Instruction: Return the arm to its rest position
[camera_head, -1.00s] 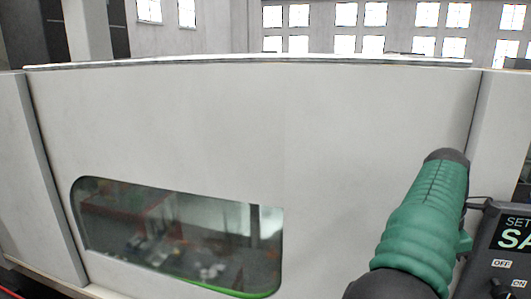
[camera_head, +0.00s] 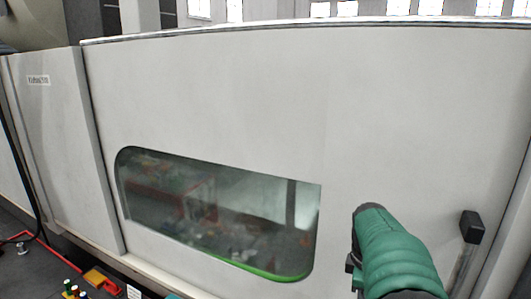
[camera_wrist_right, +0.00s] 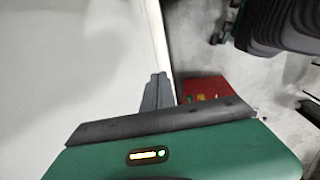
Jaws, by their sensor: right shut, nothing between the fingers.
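My right arm's green sleeve (camera_head: 392,250) rises from the lower right of the head view, in front of a white machine door (camera_head: 240,85). My right gripper (camera_wrist_right: 157,88) shows in the wrist view as two grey fingers pressed together beyond the green and black gripper body. Nothing is between them. The fingers are beside a pale panel (camera_wrist_right: 70,60); whether they touch it I cannot tell. The gripper's fingers do not show clearly in the head view.
The door has a dark window (camera_head: 215,215) with a green lower edge. A black-topped handle (camera_head: 472,228) stands right of my arm. Coloured knobs and a yellow block (camera_head: 100,279) lie at the lower left. A red object (camera_wrist_right: 205,90) is beyond the fingers in the wrist view.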

